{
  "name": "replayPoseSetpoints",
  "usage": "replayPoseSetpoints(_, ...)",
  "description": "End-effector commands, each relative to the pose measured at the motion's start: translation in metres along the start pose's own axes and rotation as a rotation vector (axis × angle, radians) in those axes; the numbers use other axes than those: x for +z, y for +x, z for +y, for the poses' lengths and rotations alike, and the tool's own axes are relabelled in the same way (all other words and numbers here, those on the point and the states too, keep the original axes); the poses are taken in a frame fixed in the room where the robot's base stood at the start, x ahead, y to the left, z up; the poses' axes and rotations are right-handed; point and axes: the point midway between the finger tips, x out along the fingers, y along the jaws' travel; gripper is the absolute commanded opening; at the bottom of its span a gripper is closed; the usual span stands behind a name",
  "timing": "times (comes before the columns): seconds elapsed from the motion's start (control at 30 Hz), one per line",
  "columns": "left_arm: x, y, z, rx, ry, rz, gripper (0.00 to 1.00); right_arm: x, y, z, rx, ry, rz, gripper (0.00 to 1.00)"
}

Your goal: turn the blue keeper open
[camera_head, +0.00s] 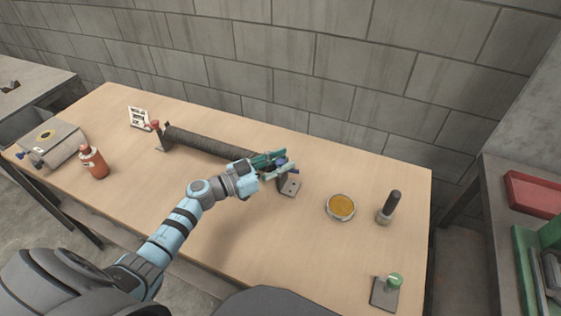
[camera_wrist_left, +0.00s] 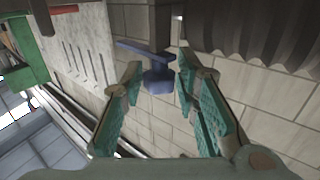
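The blue keeper (camera_wrist_left: 158,80) shows in the left wrist view as a knob with a flat bar behind it. In the head view only a small blue part of it (camera_head: 280,161) shows by my left gripper (camera_head: 271,164). My left gripper is open, and in the left wrist view its green-padded fingers (camera_wrist_left: 160,76) stand on either side of the keeper's knob, with gaps visible. The dark ribbed mesh tube (camera_head: 207,143) lies along the table, with the gripper at its right end. My right gripper is not in view.
A bracket foot (camera_head: 289,187) is just right of the gripper. A yellow-filled dish (camera_head: 340,207), a dark-handled tool (camera_head: 389,207) and a green-knobbed plate (camera_head: 385,292) stand to the right. A red bottle (camera_head: 94,162) and grey box (camera_head: 51,144) are left. The front middle table is clear.

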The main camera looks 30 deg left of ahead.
Motion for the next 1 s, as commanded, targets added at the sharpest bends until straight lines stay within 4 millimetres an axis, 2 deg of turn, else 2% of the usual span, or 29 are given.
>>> replayPoseSetpoints(0.03,0.0,-0.0001,0.0,0.0,0.0,0.0,0.15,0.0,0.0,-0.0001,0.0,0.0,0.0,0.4)
replayPoseSetpoints(0.13,0.0,-0.0002,-0.0001,0.0,0.0,0.0,0.0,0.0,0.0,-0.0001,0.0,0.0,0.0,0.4)
replayPoseSetpoints(0.27,-0.0003,0.0,-0.0008,0.01,0.001,0.0,0.0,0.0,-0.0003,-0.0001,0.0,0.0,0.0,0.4)
replayPoseSetpoints(0.5,0.0004,0.0001,-0.001,0.154,0.0,0.001,0.0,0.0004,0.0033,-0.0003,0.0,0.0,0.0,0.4)
replayPoseSetpoints(0.73,-0.0001,-0.0003,-0.0003,0.158,0.0,0.0,0.0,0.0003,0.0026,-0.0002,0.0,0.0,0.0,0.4)
replayPoseSetpoints(0.77,-0.0001,-0.0003,-0.0003,0.158,0.0,0.0,0.24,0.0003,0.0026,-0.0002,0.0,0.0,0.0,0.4)
replayPoseSetpoints(0.8,-0.0001,-0.0003,-0.0003,0.158,0.0,0.0,0.31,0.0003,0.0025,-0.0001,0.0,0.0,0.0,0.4)
replayPoseSetpoints(0.87,-0.0001,-0.0003,-0.0003,0.158,0.0,0.0,0.41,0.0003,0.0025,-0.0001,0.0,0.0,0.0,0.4)
replayPoseSetpoints(1.0,0.0,-0.0003,-0.0003,0.157,0.0,0.0,0.41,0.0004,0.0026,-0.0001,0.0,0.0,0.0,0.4)
